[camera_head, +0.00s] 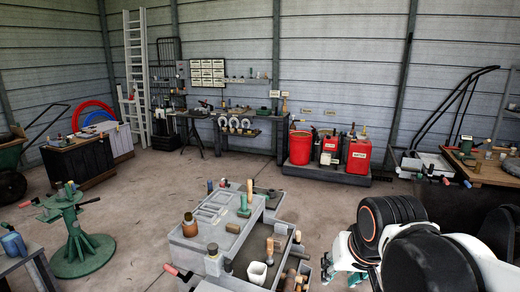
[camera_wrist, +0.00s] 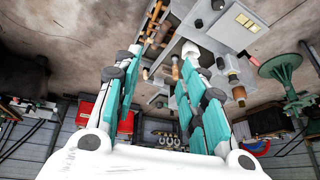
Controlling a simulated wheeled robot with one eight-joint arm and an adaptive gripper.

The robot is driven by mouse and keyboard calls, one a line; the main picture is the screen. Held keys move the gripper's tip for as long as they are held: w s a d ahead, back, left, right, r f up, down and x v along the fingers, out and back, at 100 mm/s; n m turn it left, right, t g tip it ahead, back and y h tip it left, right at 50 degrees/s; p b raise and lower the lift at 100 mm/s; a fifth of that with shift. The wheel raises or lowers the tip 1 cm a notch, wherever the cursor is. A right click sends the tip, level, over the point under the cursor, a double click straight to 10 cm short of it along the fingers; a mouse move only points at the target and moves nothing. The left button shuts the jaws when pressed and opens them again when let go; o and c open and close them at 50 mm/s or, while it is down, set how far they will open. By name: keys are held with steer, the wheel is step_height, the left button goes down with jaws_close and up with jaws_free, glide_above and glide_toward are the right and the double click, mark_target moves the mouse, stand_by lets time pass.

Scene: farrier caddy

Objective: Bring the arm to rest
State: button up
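My arm (camera_head: 425,250) shows at the lower right of the head view, white with black joint covers, just right of the grey caddy. Only a little white and teal of my gripper (camera_head: 350,268) shows there; the rest is hidden behind the arm. In the wrist view my gripper (camera_wrist: 163,52) has its two teal-padded fingers spread apart, with nothing held between them. The grey caddy (camera_head: 207,262) holds bottles, wooden-handled tools and a white cup (camera_head: 257,272). The caddy also shows in the wrist view (camera_wrist: 240,35), beyond the fingertips, which appear clear of it.
A green stand (camera_head: 78,245) is at the left. Red containers (camera_head: 300,148) stand on a low platform by the back wall. A workbench (camera_head: 490,172) is at the right, close behind my arm. Open concrete floor (camera_head: 150,190) lies between the caddy and the back wall.

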steer(key=s+d+n+t, duration=0.1)
steer(key=s+d, duration=0.1)
steer(key=s, duration=0.7)
steer(key=shift+d+f+t, duration=0.3)
steer(key=shift+d+f, duration=0.1)
steer(key=shift+f, duration=0.05)
